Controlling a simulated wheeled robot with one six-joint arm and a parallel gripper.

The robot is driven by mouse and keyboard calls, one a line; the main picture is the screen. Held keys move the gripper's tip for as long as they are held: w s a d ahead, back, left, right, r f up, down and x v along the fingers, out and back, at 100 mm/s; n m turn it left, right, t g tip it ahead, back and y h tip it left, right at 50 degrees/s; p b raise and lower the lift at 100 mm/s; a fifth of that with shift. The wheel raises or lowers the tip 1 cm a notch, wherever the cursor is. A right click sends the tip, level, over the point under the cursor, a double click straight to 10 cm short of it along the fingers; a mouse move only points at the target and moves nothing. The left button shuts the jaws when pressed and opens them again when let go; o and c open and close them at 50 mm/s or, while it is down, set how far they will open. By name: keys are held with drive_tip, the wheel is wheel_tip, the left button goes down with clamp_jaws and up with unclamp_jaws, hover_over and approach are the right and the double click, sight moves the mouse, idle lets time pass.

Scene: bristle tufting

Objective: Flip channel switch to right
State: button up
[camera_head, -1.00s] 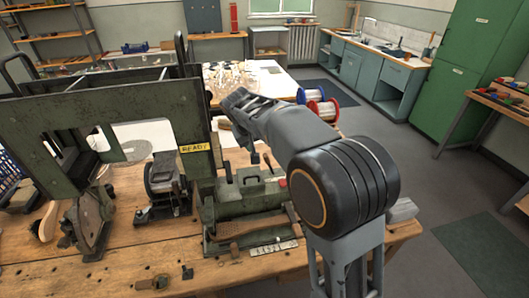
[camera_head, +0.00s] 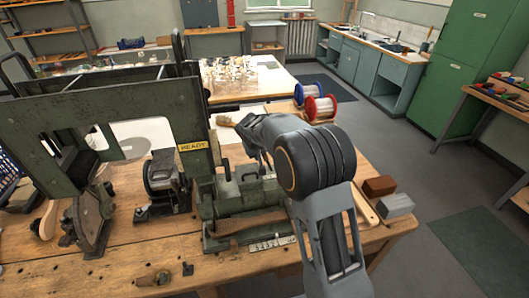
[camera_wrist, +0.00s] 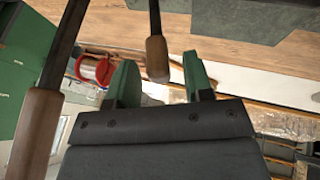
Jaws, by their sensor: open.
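The green machine (camera_head: 245,195) stands on the workbench, with a yellow READY label (camera_head: 193,146) above it. I cannot single out the channel switch by name. In the wrist view, a dark lever with a wooden grip (camera_wrist: 157,59) hangs down between the green fingers of my gripper (camera_wrist: 161,78). The fingers are apart; I cannot tell whether either touches the grip. A second wooden-gripped lever (camera_wrist: 33,133) is at the left of that view. In the head view, my arm reaches over the machine's right part and hides it; the fingertips are not clear there.
Red and blue spools (camera_head: 319,106) stand behind my arm. A brown block (camera_head: 380,186) and a grey block (camera_head: 396,205) lie at the bench's right end. A tall green frame (camera_head: 120,120) blocks the left.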

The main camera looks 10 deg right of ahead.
drive_tip(key=shift+w+d+f, duration=0.1)
drive_tip(key=shift+f, duration=0.15)
clamp_jaws()
idle(0.4)
